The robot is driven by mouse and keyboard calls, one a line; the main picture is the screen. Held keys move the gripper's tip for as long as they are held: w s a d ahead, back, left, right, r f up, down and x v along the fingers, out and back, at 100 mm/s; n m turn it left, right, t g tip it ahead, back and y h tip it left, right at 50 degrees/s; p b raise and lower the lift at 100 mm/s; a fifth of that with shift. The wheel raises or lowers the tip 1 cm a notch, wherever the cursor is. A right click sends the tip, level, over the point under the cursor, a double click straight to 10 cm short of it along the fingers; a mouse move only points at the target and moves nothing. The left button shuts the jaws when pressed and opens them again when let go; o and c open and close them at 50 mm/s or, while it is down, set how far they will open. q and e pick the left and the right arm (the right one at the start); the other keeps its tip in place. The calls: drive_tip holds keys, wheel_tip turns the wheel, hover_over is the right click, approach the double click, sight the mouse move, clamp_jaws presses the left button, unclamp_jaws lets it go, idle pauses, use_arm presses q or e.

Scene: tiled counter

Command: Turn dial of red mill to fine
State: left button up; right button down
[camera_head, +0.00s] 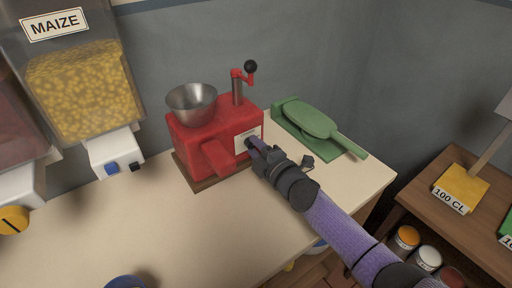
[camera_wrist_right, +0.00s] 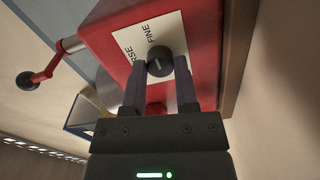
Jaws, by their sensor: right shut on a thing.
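The red mill (camera_head: 205,132) stands on a brown wooden base on the counter, with a metal hopper on top and a crank with a black knob. Its side carries a white label (camera_wrist_right: 133,40) reading FINE and, partly hidden, a word ending in RSE. The black dial (camera_wrist_right: 159,60) sits on this label, with a pale mark on its face. My right gripper (camera_head: 255,147) is at that side of the mill. In the right wrist view its two fingers (camera_wrist_right: 160,72) are shut on the dial, one on each side. My left gripper is not in view.
A maize dispenser (camera_head: 80,85) hangs at the left. A lower wooden table (camera_head: 445,210) at the right holds labelled blocks. The counter's front left is mostly clear.

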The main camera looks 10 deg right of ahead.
drive_tip(key=c, duration=0.5)
unclamp_jaws()
drive_tip(key=shift+c, duration=0.2)
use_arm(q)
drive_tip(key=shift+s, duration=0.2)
use_arm(e)
drive_tip(key=shift+o, duration=0.8)
drive_tip(key=shift+s+d, duration=0.15)
drive_tip(key=shift+s, duration=0.2)
drive_tip(key=p+v, duration=0.3)
drive_tip(key=v, duration=0.5)
drive_tip(key=shift+s+d+r, duration=0.1)
drive_tip(key=shift+s+d, duration=0.1)
drive_tip(key=shift+s, duration=0.35)
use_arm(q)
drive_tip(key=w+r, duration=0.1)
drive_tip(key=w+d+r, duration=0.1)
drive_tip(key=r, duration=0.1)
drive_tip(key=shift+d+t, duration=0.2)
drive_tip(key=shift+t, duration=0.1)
